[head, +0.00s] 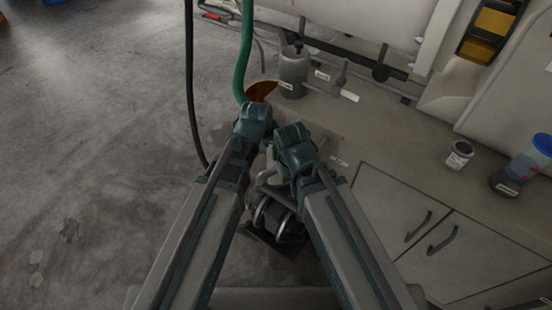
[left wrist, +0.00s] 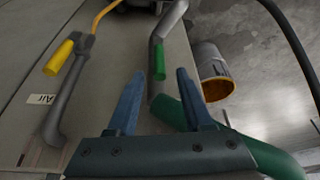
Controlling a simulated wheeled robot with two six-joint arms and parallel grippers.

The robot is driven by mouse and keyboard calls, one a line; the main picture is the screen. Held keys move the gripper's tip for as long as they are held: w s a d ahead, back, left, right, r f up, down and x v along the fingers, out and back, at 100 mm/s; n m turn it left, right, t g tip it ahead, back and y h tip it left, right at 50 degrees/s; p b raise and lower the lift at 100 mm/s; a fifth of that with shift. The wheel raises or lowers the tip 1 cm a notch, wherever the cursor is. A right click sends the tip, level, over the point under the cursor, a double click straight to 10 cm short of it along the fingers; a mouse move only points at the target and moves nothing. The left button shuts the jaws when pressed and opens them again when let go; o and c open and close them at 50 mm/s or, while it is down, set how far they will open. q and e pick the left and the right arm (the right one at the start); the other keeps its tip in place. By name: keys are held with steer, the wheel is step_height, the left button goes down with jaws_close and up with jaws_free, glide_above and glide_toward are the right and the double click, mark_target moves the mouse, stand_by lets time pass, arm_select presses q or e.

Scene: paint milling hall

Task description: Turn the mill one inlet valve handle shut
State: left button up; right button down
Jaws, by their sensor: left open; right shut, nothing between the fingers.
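In the left wrist view a green handle (left wrist: 159,62) lies along a bent grey pipe (left wrist: 154,80), between and beyond the fingertips. It looks like the inlet valve handle, but I cannot read a label on it. My left gripper (left wrist: 160,88) is open, with its two blue fingers apart and nothing held. In the head view my left gripper (head: 255,122) is over the bench edge, its fingers hidden under the wrist. My right gripper (head: 294,145) is just below and right of it, shut and empty, its fingertips hidden too.
A yellow-handled lever (left wrist: 60,58) stands beside an "Air" label (left wrist: 40,99). An orange-lined bucket (left wrist: 214,80) and green hose (left wrist: 265,160) are close by. A grey canister (head: 293,72) stands behind; a cabinet (head: 430,235) fills the right. Open floor (head: 90,170) is at left.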

mark_target(276, 153)
arm_select(q)
steer(key=b+x, duration=0.5)
steer(key=x, duration=0.1)
steer(key=shift+w+d+f, duration=0.1)
steer(key=shift+w+f, duration=0.05)
steer(key=shift+f, duration=0.15)
steer(key=shift+r, duration=0.1)
jaws_close()
stand_by(1.0)
